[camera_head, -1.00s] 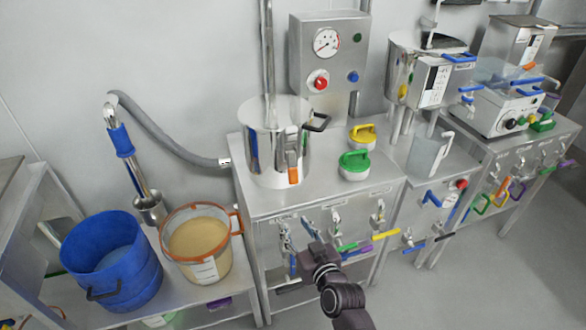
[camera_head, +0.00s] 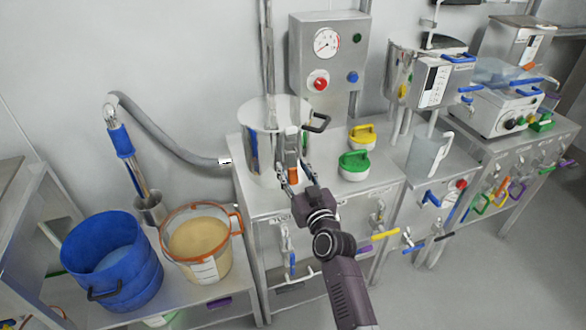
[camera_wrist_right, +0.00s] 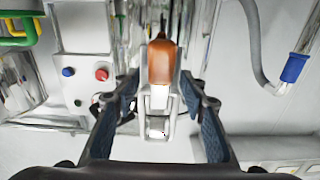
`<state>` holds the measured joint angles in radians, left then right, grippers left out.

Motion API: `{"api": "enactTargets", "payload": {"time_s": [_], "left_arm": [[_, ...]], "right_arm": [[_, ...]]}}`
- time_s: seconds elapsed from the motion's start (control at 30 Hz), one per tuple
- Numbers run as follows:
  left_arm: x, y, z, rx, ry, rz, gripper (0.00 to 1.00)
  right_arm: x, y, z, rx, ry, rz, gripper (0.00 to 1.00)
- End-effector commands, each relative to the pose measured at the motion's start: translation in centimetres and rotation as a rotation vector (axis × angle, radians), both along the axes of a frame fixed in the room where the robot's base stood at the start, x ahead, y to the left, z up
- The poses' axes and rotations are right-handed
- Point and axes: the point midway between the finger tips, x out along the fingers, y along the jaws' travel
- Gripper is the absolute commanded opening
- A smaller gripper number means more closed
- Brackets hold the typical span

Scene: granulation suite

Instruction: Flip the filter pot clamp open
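The filter pot (camera_head: 262,150) is a shiny metal vessel with a black side handle, standing on the steel cabinet. Its clamp is a metal latch on the front with an orange-tipped lever (camera_head: 293,174) hanging down; the lever also shows in the right wrist view (camera_wrist_right: 162,62). My right gripper (camera_head: 297,179) is at the clamp. In the right wrist view its two fingers (camera_wrist_right: 162,90) are spread on either side of the lever, with gaps visible on both sides. The fingertips partly hide the lever in the head view. My left gripper is not in view.
A yellow-handled lid (camera_head: 362,135) and a green-handled lid (camera_head: 356,164) sit right of the pot. A gauge box (camera_head: 328,55) stands behind. A blue bucket (camera_head: 110,260) and a tan-filled container (camera_head: 198,240) stand lower left. Valves line the cabinet front.

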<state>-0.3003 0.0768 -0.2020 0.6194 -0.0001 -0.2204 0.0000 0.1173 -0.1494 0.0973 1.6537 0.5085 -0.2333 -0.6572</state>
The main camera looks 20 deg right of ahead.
Motion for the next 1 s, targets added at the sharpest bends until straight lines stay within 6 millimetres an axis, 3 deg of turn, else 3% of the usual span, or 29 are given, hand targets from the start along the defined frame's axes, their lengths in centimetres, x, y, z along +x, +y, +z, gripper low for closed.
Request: {"api": "enactTargets", "payload": {"time_s": [0.27, 0.63, 1.0], "left_arm": [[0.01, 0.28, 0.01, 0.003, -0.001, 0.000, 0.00], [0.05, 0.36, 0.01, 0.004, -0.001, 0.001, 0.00], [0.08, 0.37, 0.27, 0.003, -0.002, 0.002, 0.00]], "right_arm": [[0.21, 0.01, -0.01, 0.000, 0.000, 0.000, 0.39], [0.19, 0.01, -0.02, 0.000, 0.000, 0.000, 0.01], [0.17, -0.10, 0.08, 0.000, 0.004, 0.000, 0.00]]}}
